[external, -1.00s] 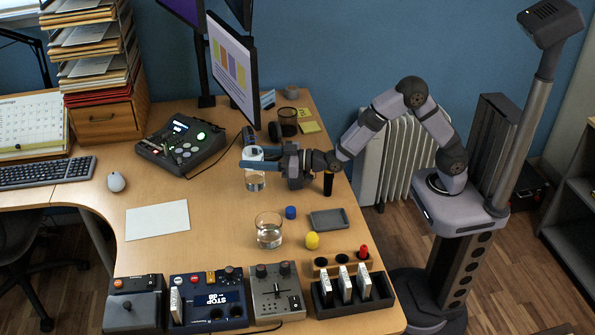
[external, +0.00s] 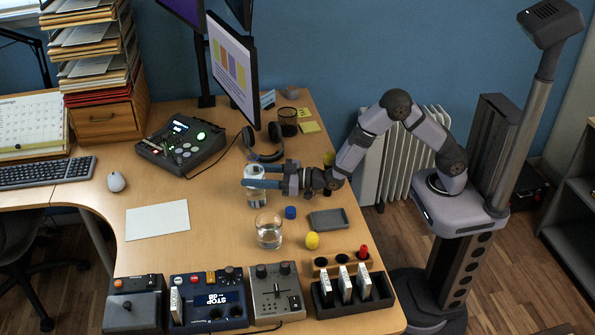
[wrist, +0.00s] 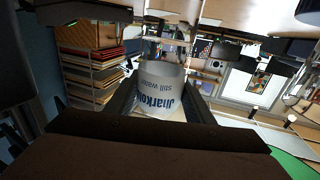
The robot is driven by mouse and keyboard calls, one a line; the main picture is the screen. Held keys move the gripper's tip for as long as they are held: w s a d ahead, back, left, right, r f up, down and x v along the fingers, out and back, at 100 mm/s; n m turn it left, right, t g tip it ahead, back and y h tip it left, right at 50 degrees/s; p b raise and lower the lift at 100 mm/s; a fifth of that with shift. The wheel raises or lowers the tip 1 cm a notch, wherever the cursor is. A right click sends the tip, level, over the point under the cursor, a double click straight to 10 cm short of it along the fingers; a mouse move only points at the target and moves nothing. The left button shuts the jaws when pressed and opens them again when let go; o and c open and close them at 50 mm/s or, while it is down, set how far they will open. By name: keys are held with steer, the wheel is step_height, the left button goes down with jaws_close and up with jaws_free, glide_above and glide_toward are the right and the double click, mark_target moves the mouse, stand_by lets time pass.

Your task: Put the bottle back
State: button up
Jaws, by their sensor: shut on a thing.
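My gripper (external: 256,184) is shut on the bottle (external: 256,198), a clear one with a pale label. The fingers cross its upper part, and it looks upright. The bottle's base is just behind a drinking glass (external: 269,234) that holds some clear liquid. I cannot tell whether the base touches the desk. A small blue cap-like piece (external: 290,212) lies just right of the bottle.
A grey tray (external: 328,224) and a yellow round piece (external: 312,241) lie to the right. Headphones (external: 266,155) and a dark cup (external: 288,122) stand behind. Control boxes and a card rack (external: 352,305) line the front edge. A white sheet (external: 157,220) lies left, with bare desk around it.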

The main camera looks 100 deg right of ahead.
steer(key=shift+f, duration=0.1)
steer(key=o, duration=1.3)
steer(key=shift+r, duration=0.2)
steer(key=v, duration=0.5)
step_height(320, 180, up, 7)
steer(key=shift+f, duration=0.1)
